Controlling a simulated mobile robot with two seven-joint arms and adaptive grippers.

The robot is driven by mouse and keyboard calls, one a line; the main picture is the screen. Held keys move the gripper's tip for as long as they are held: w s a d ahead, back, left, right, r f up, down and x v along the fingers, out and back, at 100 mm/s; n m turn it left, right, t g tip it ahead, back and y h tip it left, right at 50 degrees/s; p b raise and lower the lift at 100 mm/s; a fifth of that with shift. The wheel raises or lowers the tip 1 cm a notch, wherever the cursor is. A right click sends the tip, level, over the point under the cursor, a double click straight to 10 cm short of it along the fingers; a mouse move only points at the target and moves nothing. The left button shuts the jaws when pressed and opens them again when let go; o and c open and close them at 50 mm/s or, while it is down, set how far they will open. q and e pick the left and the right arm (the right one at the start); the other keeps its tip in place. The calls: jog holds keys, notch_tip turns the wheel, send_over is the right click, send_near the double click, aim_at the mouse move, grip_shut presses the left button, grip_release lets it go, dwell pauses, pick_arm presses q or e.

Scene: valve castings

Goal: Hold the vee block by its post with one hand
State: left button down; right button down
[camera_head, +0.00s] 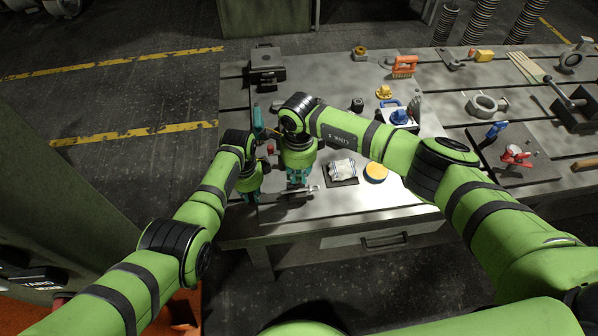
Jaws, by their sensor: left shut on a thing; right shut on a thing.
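A dark vise-like block (267,68) stands at the back left. Blue, orange and red tools and castings fill the right. The table's front left edge is close.

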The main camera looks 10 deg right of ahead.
jog(key=m, duration=0.7)
jog(key=shift+a, duration=0.2)
jog(key=m, duration=0.6)
jog(key=shift+a+m, duration=0.2)
jog(key=shift+m, duration=0.1)
jog(key=m, duration=0.4)
jog(key=shift+w+a, duration=0.1)
jog(key=shift+w+m, duration=0.1)
jog(key=shift+m, duration=2)
jog(key=c, duration=1.1)
grip_release()
jog(key=shift+c, duration=0.2)
